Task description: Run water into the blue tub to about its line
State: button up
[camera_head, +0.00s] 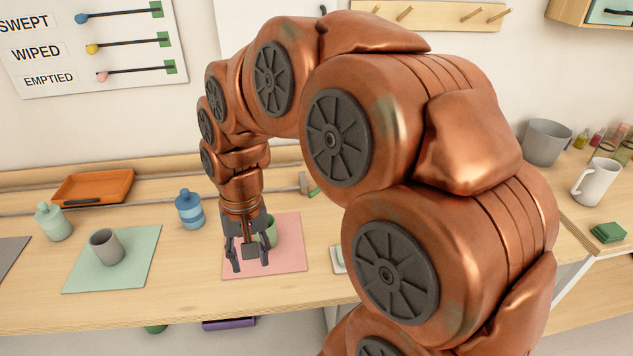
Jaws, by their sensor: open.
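My copper-coloured arm reaches down over the bench, and my gripper (249,266) is open above a pink mat (291,230). A green cup-like object (270,232) stands on the mat just behind the gripper and is partly hidden by it. I cannot tell whether they touch. No object shows between the fingers. I see no clear blue tub, fill line, tap or water; my arm hides a large part of the bench. The one blue vessel is a banded jar with a knobbed top (189,210), left of my gripper.
A grey cup (106,247) stands on a green mat (140,255) at the left, near a pale green jar (54,222) and an orange tray (95,187). A grey pot (546,142) and white mug (594,182) stand at the right. Bare bench lies left of the pink mat.

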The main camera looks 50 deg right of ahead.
jog(key=w+d+r+m+t+p, duration=0.15)
jog(key=w+d+m, duration=0.25)
jog(key=w+d, duration=0.45)
jog(key=m+p, duration=0.3)
jog(key=m, duration=0.5)
send_near(316, 190)
jog(key=f, duration=0.1)
jog(key=shift+t+h, duration=0.4)
jog(key=shift+t, duration=0.05)
jog(key=shift+w+a+f+p, duration=0.15)
jog(key=shift+f+p, duration=0.25)
jog(key=shift+f, duration=0.9)
jog(key=shift+w+a+f+p, duration=0.15)
jog(key=shift+f+p, duration=0.25)
jog(key=shift+f, duration=0.95)
jog(key=shift+w+f+p, duration=0.2)
jog(key=shift+f+p, duration=0.2)
jog(key=shift+f, duration=0.9)
jog(key=shift+c, duration=0.3)
grip_shut()
